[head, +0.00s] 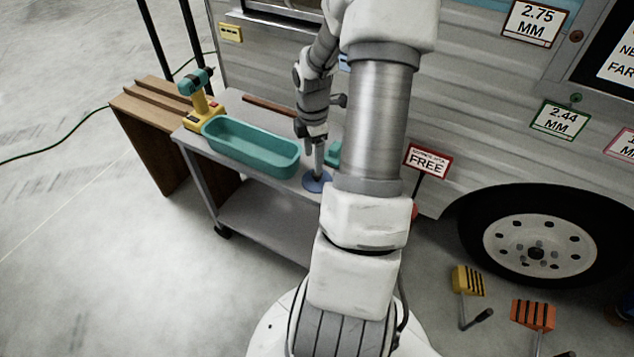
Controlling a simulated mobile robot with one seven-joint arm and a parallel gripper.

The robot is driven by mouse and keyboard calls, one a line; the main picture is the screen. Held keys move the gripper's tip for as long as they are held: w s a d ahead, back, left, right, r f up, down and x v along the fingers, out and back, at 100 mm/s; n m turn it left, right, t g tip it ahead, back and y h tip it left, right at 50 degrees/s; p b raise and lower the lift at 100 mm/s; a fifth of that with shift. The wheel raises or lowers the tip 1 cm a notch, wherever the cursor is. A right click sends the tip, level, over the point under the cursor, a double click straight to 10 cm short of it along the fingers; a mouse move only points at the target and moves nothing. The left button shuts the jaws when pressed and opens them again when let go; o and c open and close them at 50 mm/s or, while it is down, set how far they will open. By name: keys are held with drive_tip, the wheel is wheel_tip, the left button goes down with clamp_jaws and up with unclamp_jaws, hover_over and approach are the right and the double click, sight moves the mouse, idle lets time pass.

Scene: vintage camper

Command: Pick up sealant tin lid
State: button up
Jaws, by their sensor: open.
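A flat blue disc (313,185), which looks like the sealant tin lid, lies on the grey cart top near its right part. My gripper (318,172) points down right over the disc, with its fingertips at or just above it. The gap between the fingers is too small to make out, and I cannot tell whether they touch the disc. My own arm hides part of the cart to the right of it.
A long teal tray (250,163) stands left of my gripper on the grey cart (190,143). A yellow and teal drill (203,108) stands beyond it. A teal item (332,152) sits behind my gripper, partly hidden. The camper wall (470,120) rises behind the cart.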

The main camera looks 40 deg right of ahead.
sight(317, 177)
drive_tip(key=f, duration=0.2)
drive_tip(key=f+b, duration=0.2)
drive_tip(key=f, duration=0.1)
drive_tip(key=shift+s+d+f, duration=0.2)
drive_tip(key=shift+d+f, duration=0.15)
drive_tip(key=shift+r, duration=0.1)
clamp_jaws()
